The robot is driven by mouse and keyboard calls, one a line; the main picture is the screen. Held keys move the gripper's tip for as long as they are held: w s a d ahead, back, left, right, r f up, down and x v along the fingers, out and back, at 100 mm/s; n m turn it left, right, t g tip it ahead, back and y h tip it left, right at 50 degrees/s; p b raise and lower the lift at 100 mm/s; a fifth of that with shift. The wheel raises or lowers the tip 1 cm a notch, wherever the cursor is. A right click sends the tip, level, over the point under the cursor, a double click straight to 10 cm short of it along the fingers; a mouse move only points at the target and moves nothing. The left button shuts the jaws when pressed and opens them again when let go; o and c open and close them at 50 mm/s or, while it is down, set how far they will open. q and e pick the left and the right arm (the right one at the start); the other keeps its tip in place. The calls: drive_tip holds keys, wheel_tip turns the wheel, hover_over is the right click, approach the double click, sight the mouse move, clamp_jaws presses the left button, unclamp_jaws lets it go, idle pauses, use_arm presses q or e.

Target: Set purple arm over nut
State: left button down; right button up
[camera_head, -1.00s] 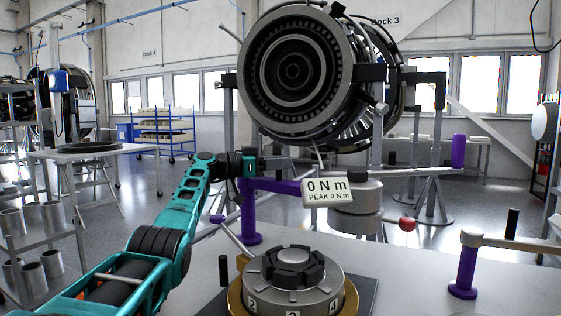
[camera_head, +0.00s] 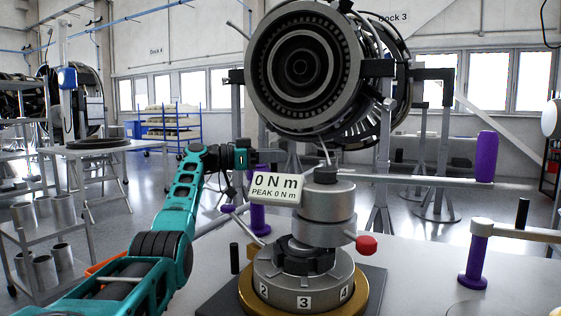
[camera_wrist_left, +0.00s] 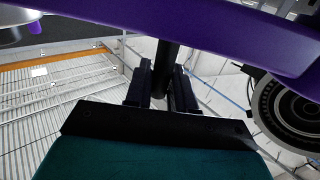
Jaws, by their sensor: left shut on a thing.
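The purple arm (camera_wrist_left: 215,32) crosses the top of the left wrist view. In the head view its purple post (camera_head: 258,218) shows, while the arm is mostly hidden behind the torque display (camera_head: 275,187). My left gripper (camera_wrist_left: 170,92) is shut on a black peg (camera_wrist_left: 166,60) below the arm; it also shows in the head view (camera_head: 248,157). The grey cylindrical head (camera_head: 325,208) with a red knob appears above the dark notched nut (camera_head: 290,258), slightly to its right, partly hiding it. I cannot tell whether they touch. My right gripper is out of view.
The nut sits in a numbered grey ring on a brass base (camera_head: 352,300). A long bar with a purple handle (camera_head: 486,157) extends right from the head. A second purple post (camera_head: 472,262) with a pale arm stands at right. A turbofan (camera_head: 302,70) hangs behind.

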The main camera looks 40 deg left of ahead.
use_arm(q)
drive_tip(key=shift+s+a+f+b, duration=0.1)
drive_tip(key=shift+s+a+b, duration=0.1)
drive_tip(key=shift+s, duration=0.15)
drive_tip(key=shift+s+a+b, duration=0.1)
drive_tip(key=shift+s+b, duration=0.1)
drive_tip(key=shift+s, duration=0.15)
drive_tip(key=c, duration=1.1)
unclamp_jaws()
drive_tip(key=shift+s, duration=0.1)
drive_tip(key=v, duration=1.3)
drive_tip(key=shift+b, duration=0.3)
